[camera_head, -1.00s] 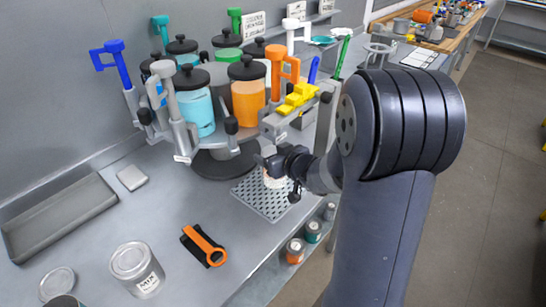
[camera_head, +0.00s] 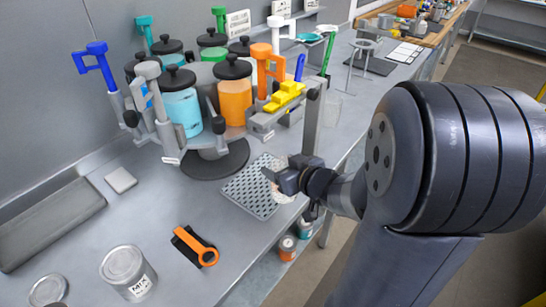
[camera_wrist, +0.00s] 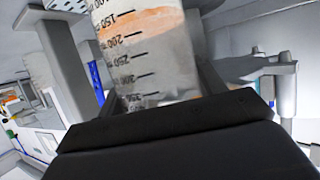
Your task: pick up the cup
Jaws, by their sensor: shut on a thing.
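The cup (camera_wrist: 145,50) is clear with black graduation marks and orange in its upper part in the wrist view. It stands between the fingers of my gripper (camera_wrist: 160,88), which is shut on it. In the head view my gripper (camera_head: 282,180) is at the right edge of the perforated plate (camera_head: 248,190). Only a pale bit of the cup (camera_head: 283,195) shows there, mostly hidden behind the gripper. I cannot tell from these views how far the cup is above the plate.
A carousel of drums with coloured levers, including an orange drum (camera_head: 235,97) and a cyan drum (camera_head: 181,108), stands just behind. A MIX can (camera_head: 128,273) and an orange-black tool (camera_head: 197,247) lie in front. Small cans (camera_head: 287,247) sit on a lower shelf.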

